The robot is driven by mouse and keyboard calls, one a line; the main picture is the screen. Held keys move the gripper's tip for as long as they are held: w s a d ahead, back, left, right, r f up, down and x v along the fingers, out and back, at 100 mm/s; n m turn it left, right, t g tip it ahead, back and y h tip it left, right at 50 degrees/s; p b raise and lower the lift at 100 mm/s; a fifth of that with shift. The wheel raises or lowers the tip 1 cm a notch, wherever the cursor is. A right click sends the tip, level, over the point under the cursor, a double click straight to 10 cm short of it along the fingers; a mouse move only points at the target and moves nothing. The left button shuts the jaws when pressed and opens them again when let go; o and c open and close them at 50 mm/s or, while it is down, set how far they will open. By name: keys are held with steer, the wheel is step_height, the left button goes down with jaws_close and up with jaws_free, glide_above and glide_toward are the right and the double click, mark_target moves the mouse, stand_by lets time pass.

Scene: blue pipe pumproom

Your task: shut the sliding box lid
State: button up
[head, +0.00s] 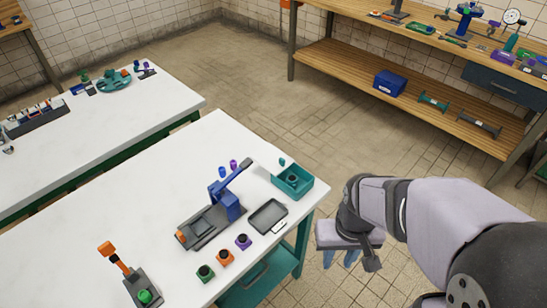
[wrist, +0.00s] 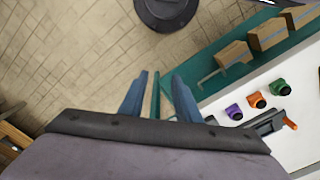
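My gripper (head: 340,258) hangs in the air beside the right edge of the near white table, pointing down. In the wrist view its two blue fingers (wrist: 158,97) are apart with nothing held between them. A teal open-topped box (head: 292,181) stands at the table's far right corner, up and left of my gripper in the head view. A dark round thing sits inside it. I cannot make out a separate sliding lid, nor confirm that this is the sliding box. The box does not show clearly in the wrist view.
A dark tray (head: 268,216) lies near the teal box. A blue lever press (head: 225,200) stands behind it. Purple (head: 243,241), orange (head: 225,257) and green (head: 205,273) knobbed pieces line the front. An orange-handled lever (head: 115,257) stands left. Cardboard boxes (wrist: 233,53) sit below the tabletop.

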steer(key=w+d+f+n+t+h, duration=0.1)
steer(key=w+d+t, duration=0.25)
steer(key=w, duration=0.85)
steer(key=n+t+y+b, duration=0.2)
steer(key=n+t+y, duration=0.5)
steer(key=y, duration=0.4)
glide_toward(284, 160)
steer(key=shift+w+a+f+n+g, duration=0.15)
steer(key=shift+w+a+n+g, duration=0.1)
steer(key=shift+w+a, duration=0.45)
steer(key=shift+w+a+f+n+g, duration=0.15)
steer(key=shift+w+a+n+g, duration=0.1)
steer(key=shift+w+a, duration=0.4)
steer(key=shift+p+x, duration=0.9)
steer(key=shift+x, duration=2.65)
steer(key=shift+w+d+f, duration=0.1)
steer(key=shift+d+f, duration=0.05)
jaws_close()
